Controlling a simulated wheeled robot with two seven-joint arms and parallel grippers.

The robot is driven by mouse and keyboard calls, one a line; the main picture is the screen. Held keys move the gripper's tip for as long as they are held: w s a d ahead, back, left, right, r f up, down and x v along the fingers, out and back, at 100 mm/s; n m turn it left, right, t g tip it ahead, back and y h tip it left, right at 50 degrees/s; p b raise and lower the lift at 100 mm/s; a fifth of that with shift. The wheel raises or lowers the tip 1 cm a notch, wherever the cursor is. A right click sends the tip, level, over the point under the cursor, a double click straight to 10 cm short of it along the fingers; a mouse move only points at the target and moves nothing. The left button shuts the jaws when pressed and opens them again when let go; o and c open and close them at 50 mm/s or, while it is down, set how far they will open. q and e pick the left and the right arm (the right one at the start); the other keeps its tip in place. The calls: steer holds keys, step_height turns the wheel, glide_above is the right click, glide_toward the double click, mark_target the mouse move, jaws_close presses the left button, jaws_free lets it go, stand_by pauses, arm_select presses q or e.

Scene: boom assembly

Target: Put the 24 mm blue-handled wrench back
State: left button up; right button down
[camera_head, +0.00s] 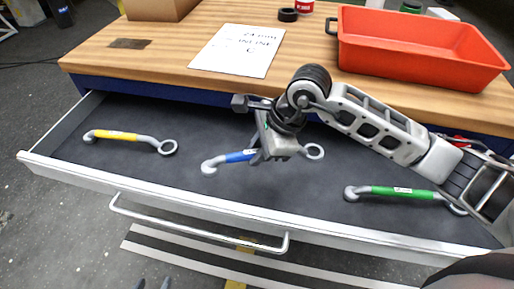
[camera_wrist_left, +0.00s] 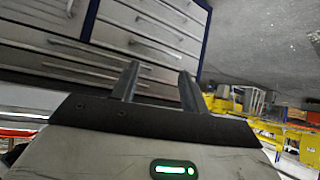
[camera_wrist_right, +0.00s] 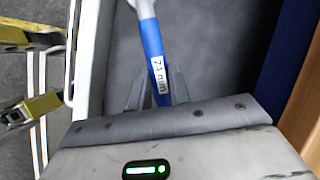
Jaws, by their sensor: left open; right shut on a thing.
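The blue-handled wrench (camera_head: 238,157) lies along the open drawer (camera_head: 200,203), between a yellow-handled and a green-handled wrench. Its left end and its ring at the right show past the gripper. My right gripper (camera_head: 270,152) is shut on its handle from above. The right wrist view shows the blue handle (camera_wrist_right: 152,42) with a "24 mm" label between the fingers (camera_wrist_right: 157,95). The wrench is at or just above the drawer floor; I cannot tell if it touches. My left gripper (camera_wrist_left: 157,82) is open and empty, facing drawer fronts in the left wrist view.
The yellow-handled wrench (camera_head: 118,136) lies at the drawer's left, the green-handled wrench (camera_head: 398,192) at its right. On the wooden bench top stand a red bin (camera_head: 420,55), a paper sign (camera_head: 238,50) reading "24 mm" and a cardboard box (camera_head: 158,8). Bare drawer floor separates the wrenches.

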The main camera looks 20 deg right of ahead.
steer(key=shift+w+f+m, duration=0.15)
steer(key=shift+f+m, duration=0.1)
steer(key=shift+m, duration=0.05)
steer(key=shift+f, duration=0.4)
step_height(320, 180, down, 5)
steer(key=shift+b, duration=0.8)
steer(key=shift+f, duration=0.25)
arm_select(q)
steer(key=shift+w+d+f, duration=0.15)
steer(key=shift+w+d, duration=0.05)
steer(key=shift+w, duration=0.2)
steer(key=shift+f+b, duration=0.7)
arm_select(e)
steer(key=shift+f, duration=0.55)
arm_select(q)
steer(key=shift+s, duration=0.1)
arm_select(e)
steer(key=c, duration=1.2)
jaws_free()
steer(key=shift+f, duration=0.1)
